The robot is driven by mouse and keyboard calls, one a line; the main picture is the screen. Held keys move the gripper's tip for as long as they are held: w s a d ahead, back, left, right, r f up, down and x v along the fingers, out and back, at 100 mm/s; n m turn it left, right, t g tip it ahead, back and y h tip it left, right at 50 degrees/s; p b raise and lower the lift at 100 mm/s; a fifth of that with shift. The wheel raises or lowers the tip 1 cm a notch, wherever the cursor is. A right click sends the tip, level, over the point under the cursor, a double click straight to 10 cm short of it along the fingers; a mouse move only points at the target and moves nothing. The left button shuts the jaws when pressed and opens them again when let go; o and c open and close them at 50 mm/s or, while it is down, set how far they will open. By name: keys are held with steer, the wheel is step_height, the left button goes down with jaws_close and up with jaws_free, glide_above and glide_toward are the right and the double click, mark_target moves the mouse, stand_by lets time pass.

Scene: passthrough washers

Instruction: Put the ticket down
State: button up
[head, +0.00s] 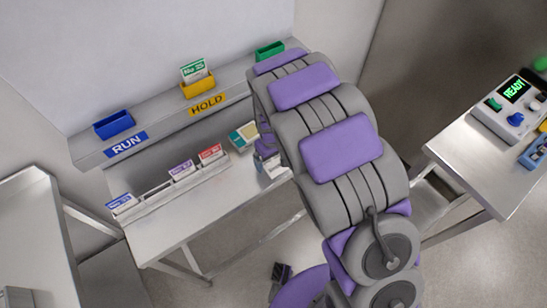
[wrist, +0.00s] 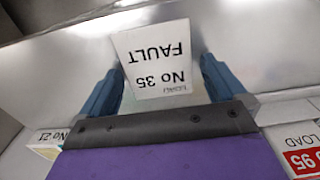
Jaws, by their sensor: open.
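In the wrist view a white ticket (wrist: 157,62), printed "No 35 FAULT" and upside down in the picture, is between the blue fingers of my gripper (wrist: 158,88). The fingers are open, one at each side of it; I cannot tell whether either touches it. In the head view my gripper (head: 262,163) is mostly hidden behind my arm, over the right part of the white table (head: 205,205).
A shelf carries a blue RUN bin (head: 113,124), a yellow HOLD bin (head: 198,88) with a ticket, and a green bin (head: 270,50). A rack (head: 150,195) on the table holds blue, purple and red tickets. A READY machine (head: 508,118) stands at right.

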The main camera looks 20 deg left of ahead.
mark_target(272, 161)
stand_by(0.3)
steer(key=shift+w+a+r, duration=0.15)
steer(key=shift+r, duration=0.05)
step_height(272, 161, up, 12)
steer(key=p, duration=0.2)
steer(key=shift+f, duration=0.15)
